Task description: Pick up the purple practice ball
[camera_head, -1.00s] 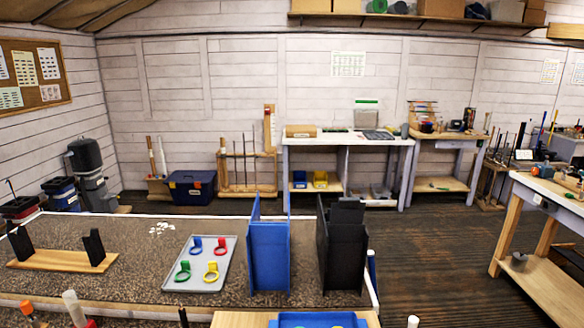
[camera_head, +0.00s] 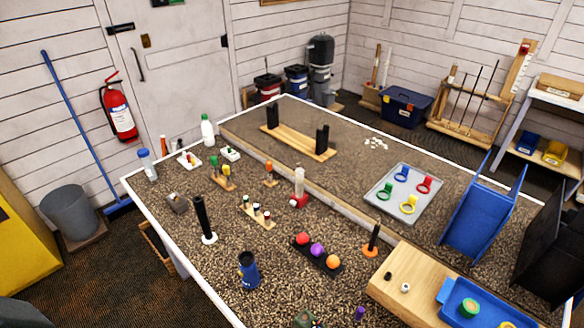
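The purple practice ball (camera_head: 317,250) sits in the middle of a short dark holder (camera_head: 331,266) on the brown speckled table (camera_head: 150,190). A red ball (camera_head: 302,239) is on its left and an orange ball (camera_head: 333,261) on its right. A second, smaller purple item (camera_head: 360,313) stands near the bottom edge; its shape is too small to tell. Neither of my grippers is in view.
A blue cup-like container (camera_head: 248,268) and a black upright post (camera_head: 203,218) stand left of the balls. An orange-based black peg (camera_head: 373,240) is close on the right. A wooden block (camera_head: 400,275) and blue tray (camera_head: 450,290) lie at lower right.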

